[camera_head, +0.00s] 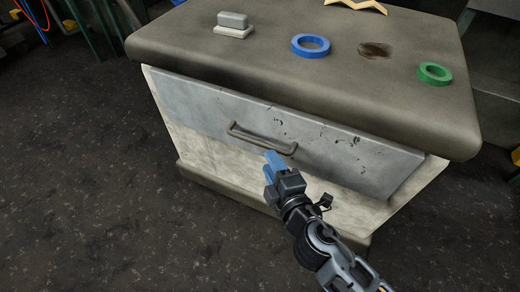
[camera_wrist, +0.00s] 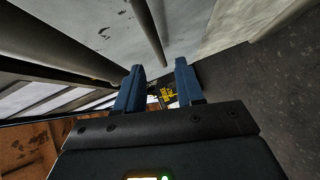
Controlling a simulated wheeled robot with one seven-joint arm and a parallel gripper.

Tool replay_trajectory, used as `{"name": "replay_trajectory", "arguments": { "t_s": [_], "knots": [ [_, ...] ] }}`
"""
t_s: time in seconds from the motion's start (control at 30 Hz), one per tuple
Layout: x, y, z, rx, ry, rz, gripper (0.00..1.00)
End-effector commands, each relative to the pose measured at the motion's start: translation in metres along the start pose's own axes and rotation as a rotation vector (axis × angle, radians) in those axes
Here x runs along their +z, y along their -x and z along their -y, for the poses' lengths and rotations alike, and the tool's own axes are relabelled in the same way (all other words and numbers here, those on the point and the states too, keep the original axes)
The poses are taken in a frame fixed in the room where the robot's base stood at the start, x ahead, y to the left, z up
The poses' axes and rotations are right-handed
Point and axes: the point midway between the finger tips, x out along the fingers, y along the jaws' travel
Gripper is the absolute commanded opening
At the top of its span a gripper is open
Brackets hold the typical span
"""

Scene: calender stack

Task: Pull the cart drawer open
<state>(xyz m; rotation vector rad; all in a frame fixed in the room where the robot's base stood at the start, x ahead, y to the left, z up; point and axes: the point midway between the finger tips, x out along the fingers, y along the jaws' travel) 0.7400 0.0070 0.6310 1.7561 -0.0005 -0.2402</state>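The cart (camera_head: 160,125) has a grey drawer front (camera_head: 210,105) with scuff marks and a bar handle (camera_head: 262,139). The drawer looks closed. My gripper (camera_head: 272,160) is just below the right part of the handle in the head view. In the wrist view, my gripper's two blue fingers (camera_wrist: 158,85) stand apart with nothing visible between them. The handle bar (camera_wrist: 150,30) shows beyond the fingertips there, in front of the pale drawer front (camera_wrist: 192,28). I see no contact between fingers and bar.
On the cart top (camera_head: 300,85) are a grey block (camera_head: 233,20), a blue ring (camera_head: 310,46), a green ring (camera_head: 435,74), a dark stain and a wooden piece (camera_head: 358,4). The dark floor (camera_head: 110,220) left of and in front of the cart is clear.

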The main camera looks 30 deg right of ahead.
Motion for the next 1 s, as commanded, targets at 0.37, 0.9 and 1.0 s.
{"name": "replay_trajectory", "arguments": {
  "t_s": [0.37, 0.9, 1.0],
  "knots": [
    [-0.003, -0.046, -0.004, 0.021, 0.038, 0.010, 0.38],
    [-0.002, -0.090, -0.003, 0.018, 0.036, 0.008, 0.38],
    [-0.002, -0.090, -0.003, 0.018, 0.036, 0.008, 0.38]
  ]
}}
